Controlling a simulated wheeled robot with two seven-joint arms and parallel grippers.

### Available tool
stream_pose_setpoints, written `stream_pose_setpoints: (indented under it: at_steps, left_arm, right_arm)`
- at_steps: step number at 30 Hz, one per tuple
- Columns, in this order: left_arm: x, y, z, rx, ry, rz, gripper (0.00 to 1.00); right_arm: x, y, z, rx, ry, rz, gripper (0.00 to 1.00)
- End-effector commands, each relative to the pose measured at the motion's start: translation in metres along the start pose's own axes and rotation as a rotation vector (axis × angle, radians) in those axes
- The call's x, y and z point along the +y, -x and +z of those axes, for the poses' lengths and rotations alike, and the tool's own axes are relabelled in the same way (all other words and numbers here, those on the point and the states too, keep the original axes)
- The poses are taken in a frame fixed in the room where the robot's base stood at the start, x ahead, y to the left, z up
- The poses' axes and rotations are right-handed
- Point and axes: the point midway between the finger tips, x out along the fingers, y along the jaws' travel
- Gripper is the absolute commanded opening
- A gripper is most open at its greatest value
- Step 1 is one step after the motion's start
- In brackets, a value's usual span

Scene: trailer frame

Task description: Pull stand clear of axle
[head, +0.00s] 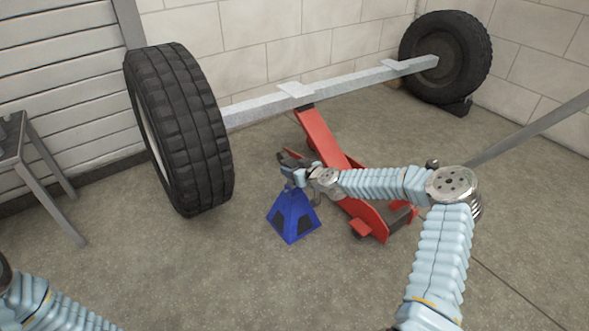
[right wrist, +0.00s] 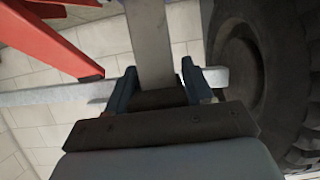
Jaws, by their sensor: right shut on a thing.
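The blue jack stand (head: 294,219) is upright at the middle of the head view, on the near side of the axle (head: 335,88). It appears to rest on the floor, though a slight lift is hard to tell. My right gripper (head: 290,172) is shut on its upper part and hides some of it. In the right wrist view a grey post (right wrist: 150,45) lies between the two fingers of the gripper (right wrist: 158,82). The axle is a long grey bar that runs behind the stand, and there is floor between them. My left gripper is out of view.
A red floor jack (head: 326,137) reaches under the axle, just right of the stand, close to my right forearm. A tyre (head: 182,125) stands left and another (head: 447,55) at the far right. A grey table (head: 42,180) is at the left edge. The near floor is clear.

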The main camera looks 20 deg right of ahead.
Motion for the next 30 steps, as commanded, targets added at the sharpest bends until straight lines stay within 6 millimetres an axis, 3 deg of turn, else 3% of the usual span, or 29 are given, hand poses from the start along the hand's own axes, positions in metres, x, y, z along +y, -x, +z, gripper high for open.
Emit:
stream_pose_setpoints:
  at_steps: [6,7,12,23,30]
  left_arm:
    - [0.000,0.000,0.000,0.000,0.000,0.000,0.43]
    - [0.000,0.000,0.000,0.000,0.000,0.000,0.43]
    - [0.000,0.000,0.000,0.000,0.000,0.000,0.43]
    - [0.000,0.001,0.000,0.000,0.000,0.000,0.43]
    - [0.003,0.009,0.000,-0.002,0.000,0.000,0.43]
  right_arm:
    - [0.001,0.000,0.001,-0.002,-0.001,0.001,0.00]
    - [0.001,0.000,0.001,-0.002,-0.001,0.001,0.54]
    - [0.000,0.000,0.001,-0.001,-0.001,0.001,0.80]
    - [0.001,0.004,0.000,0.000,0.000,0.001,0.81]
    - [0.002,0.045,-0.001,-0.002,0.001,0.003,0.81]
